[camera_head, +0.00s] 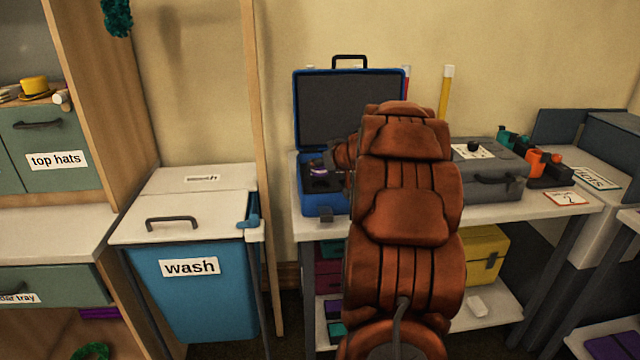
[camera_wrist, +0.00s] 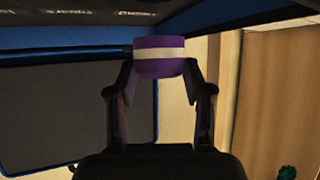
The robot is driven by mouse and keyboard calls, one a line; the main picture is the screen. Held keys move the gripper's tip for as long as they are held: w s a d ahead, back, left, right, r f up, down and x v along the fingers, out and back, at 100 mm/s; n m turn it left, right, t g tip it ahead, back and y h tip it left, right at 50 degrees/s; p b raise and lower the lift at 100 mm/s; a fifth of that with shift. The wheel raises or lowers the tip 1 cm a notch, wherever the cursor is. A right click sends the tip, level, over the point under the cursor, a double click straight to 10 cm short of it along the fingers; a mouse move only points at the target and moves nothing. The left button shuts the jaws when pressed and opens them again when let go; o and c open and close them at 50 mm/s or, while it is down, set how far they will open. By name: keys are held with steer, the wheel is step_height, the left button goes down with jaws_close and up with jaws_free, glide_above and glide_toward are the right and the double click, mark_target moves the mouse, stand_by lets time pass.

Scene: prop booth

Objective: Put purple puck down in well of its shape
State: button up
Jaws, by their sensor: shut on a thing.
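The purple puck (camera_wrist: 160,57) has a white band round it and sits between the two fingertips of my gripper (camera_wrist: 160,80) in the wrist view. In the head view the puck (camera_head: 318,171) shows small and purple, over the dark insert (camera_head: 322,184) of the open blue case (camera_head: 323,203). My gripper (camera_head: 338,160) reaches in from the right and is shut on the puck. Dark wells show in the insert, but their shapes are too small to tell. My arm hides the right part of the case. I cannot tell the gap between puck and insert.
The case's grey-lined lid (camera_head: 345,105) stands open behind; it fills the left of the wrist view (camera_wrist: 60,110). A grey closed case (camera_head: 490,180) stands right of my arm on the white table (camera_head: 545,205). A blue wash bin (camera_head: 205,285) stands left, beside a wooden post (camera_head: 262,150).

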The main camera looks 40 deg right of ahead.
mark_target(323, 174)
steer(key=shift+s+d+f, duration=0.1)
steer(key=shift+f, duration=0.45)
steer(key=shift+f+b, duration=1)
steer(key=shift+f, duration=0.9)
steer(key=shift+f, duration=0.3)
steer(key=o, duration=1.2)
steer(key=shift+r, duration=0.25)
steer(key=shift+s+r, duration=0.2)
steer(key=shift+r, duration=0.05)
steer(key=p+v, duration=0.2)
steer(key=v, duration=0.9)
steer(key=shift+s, duration=0.25)
